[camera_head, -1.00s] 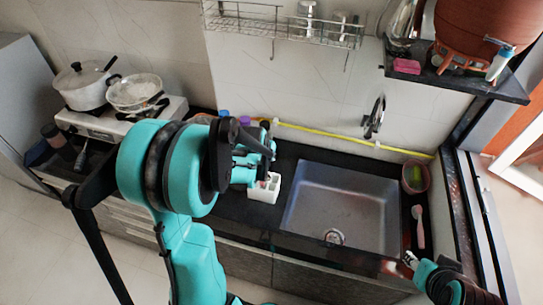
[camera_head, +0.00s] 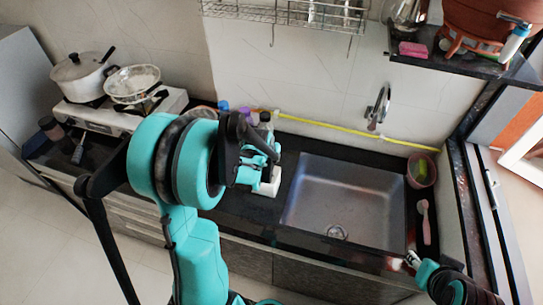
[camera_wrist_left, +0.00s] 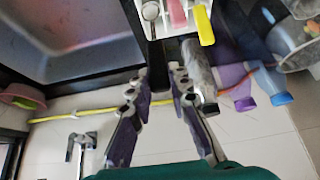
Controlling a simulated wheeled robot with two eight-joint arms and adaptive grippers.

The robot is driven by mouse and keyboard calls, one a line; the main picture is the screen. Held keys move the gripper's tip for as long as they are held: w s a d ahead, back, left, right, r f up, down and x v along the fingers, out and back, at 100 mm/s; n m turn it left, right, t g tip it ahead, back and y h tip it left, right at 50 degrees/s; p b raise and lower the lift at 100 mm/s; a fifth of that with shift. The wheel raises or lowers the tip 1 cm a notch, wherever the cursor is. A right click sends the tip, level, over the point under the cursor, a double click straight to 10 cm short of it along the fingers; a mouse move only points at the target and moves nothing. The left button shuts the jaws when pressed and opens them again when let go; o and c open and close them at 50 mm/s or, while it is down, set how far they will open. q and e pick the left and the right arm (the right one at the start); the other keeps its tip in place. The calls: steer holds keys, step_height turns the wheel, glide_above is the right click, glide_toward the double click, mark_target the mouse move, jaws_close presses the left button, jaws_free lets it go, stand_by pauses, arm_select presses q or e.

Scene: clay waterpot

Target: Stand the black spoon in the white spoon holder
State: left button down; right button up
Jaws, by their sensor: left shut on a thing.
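The white spoon holder (camera_head: 269,187) stands on the black counter left of the sink, partly hidden by my left gripper (camera_head: 262,166). In the left wrist view the holder (camera_wrist_left: 181,32) is at the top, with a pink piece and a yellow piece showing at it. My left gripper (camera_wrist_left: 165,80) is shut on a dark strip, the black spoon (camera_wrist_left: 157,62), right beside the holder's edge. The spoon's lower end cannot be made out. My right gripper (camera_head: 412,259) is at the lower right by the counter's front edge; its jaws are too small to read.
The sink (camera_head: 340,200) lies right of the holder, with a faucet (camera_head: 378,105) behind it. Several bottles stand behind the holder, one of them purple (camera_wrist_left: 232,78). A pink brush (camera_head: 425,220) lies right of the sink. A stove with pots (camera_head: 82,75) is at the left.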

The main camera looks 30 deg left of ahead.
mark_target(271, 166)
arm_select(q)
steer(key=shift+f+b, duration=2.45)
steer(key=shift+f, duration=0.45)
steer(key=c, duration=1.3)
jaws_free()
steer(key=shift+c, duration=0.2)
steer(key=shift+r, duration=0.1)
steer(key=v, duration=1.2)
steer(key=shift+d, duration=0.15)
steer(key=s+d+f+m+t+h+b, duration=0.1)
steer(key=s+d+f+b, duration=0.4)
steer(key=s+d, duration=0.7)
steer(key=shift+s+d+m+b, duration=0.35)
steer(key=shift+d+m+b, duration=0.55)
steer(key=shift+b, duration=0.05)
